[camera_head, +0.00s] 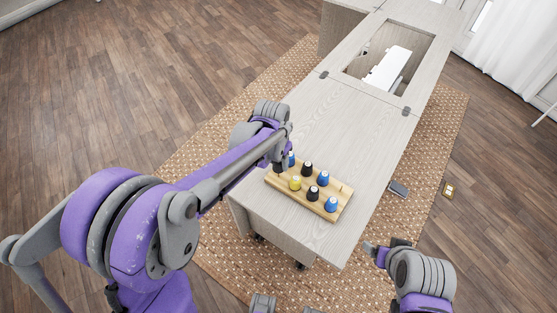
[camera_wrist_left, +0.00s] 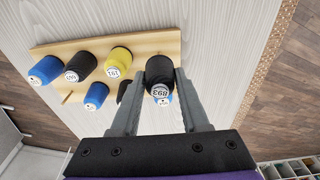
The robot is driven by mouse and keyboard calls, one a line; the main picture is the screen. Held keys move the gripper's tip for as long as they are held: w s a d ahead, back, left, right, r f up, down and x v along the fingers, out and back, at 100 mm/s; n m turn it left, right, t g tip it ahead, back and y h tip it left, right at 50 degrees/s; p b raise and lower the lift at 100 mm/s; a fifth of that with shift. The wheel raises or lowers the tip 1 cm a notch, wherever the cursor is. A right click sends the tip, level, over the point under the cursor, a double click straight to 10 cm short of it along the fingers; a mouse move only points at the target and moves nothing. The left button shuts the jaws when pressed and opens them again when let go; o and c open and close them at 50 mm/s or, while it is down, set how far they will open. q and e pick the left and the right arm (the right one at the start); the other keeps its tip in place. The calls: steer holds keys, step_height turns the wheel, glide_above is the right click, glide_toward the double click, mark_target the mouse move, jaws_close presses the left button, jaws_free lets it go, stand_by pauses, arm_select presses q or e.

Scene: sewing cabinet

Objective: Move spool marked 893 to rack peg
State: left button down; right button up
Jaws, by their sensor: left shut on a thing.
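My left gripper (camera_wrist_left: 163,78) is shut on a black spool marked 893 (camera_wrist_left: 160,71), seen in the left wrist view. It holds the spool at the rack's right end there, in front of a partly hidden blue spool (camera_wrist_left: 168,99). The light wooden rack (camera_wrist_left: 158,40) bears several blue, black and yellow spools. A bare peg (camera_wrist_left: 67,97) shows at the rack's left end in that view. In the head view, the rack (camera_head: 344,198) lies on the cabinet top, with the bare peg (camera_head: 340,187) at its right. My right gripper (camera_head: 376,252) is low at right, apart from the rack; its jaw opening is unclear.
The yellow spool (camera_head: 295,183) and several neighbours stand close together on the rack. The pale cabinet top (camera_head: 335,112) is clear behind it, up to a rectangular opening with a white machine (camera_head: 388,68). A woven rug (camera_head: 225,128) lies beneath.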

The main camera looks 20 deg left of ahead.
arm_select(q)
steer(key=shift+f, duration=0.1)
stand_by(0.3)
steer(key=shift+f+b, duration=0.3)
steer(key=shift+f, duration=0.05)
steer(key=shift+f+b, duration=0.7)
steer(key=shift+f, duration=0.3)
steer(key=shift+c, duration=1.6)
jaws_free()
steer(key=r, duration=0.7)
steer(key=s+r+p, duration=0.1)
steer(key=r, duration=0.2)
steer(key=shift+s+a+r, duration=0.1)
steer(key=shift+a+r, duration=0.15)
steer(key=shift+r, duration=0.15)
